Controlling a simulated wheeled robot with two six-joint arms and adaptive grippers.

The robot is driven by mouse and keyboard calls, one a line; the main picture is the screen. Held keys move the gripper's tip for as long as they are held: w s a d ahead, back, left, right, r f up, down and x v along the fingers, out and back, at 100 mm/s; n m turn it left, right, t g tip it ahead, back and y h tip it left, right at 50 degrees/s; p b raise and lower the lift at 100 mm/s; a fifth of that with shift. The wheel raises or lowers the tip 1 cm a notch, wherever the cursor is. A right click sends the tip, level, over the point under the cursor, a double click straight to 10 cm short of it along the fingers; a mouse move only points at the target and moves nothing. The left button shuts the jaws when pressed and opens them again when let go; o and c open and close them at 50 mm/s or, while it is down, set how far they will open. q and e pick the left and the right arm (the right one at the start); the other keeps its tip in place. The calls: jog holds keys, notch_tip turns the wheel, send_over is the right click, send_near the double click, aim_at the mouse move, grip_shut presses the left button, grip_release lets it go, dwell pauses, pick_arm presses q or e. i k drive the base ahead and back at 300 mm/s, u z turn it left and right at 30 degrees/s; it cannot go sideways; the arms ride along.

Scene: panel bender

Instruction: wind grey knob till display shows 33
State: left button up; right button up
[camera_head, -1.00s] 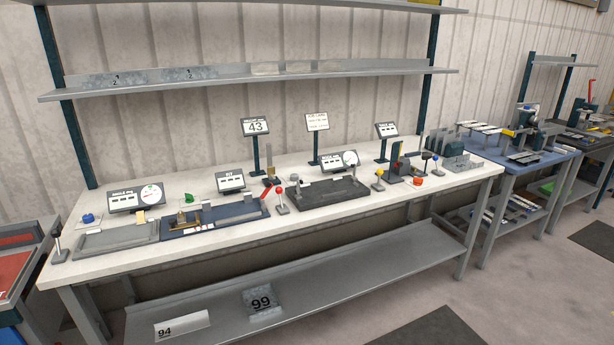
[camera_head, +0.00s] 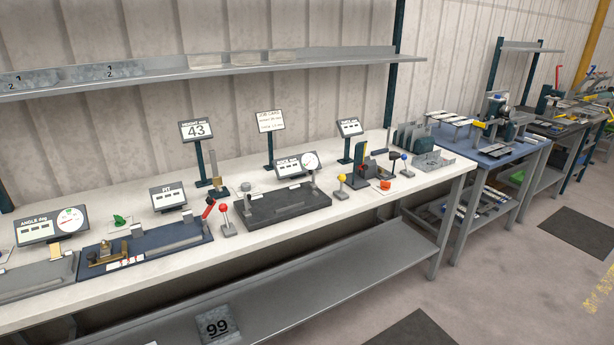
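A small grey round knob (camera_head: 246,188) appears to stand at the rear left of the black fixture (camera_head: 285,208) on the white bench. It is small in the picture, and I cannot tell its markings. A display on a post (camera_head: 196,130) reads 43. A tilted display with a round dial (camera_head: 297,164) stands behind the black fixture; its digits are too small to read. Neither of my grippers shows in the head view.
A job card (camera_head: 271,121) stands behind. A shelf (camera_head: 220,70) hangs above. Grey floor (camera_head: 500,275) is open at the right front.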

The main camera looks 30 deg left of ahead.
aim_at(246, 187)
jog(key=z, duration=0.25)
jog(key=i, duration=1.1)
jog(key=u, duration=0.75)
jog(key=i, duration=0.7)
jog(key=u, duration=0.85)
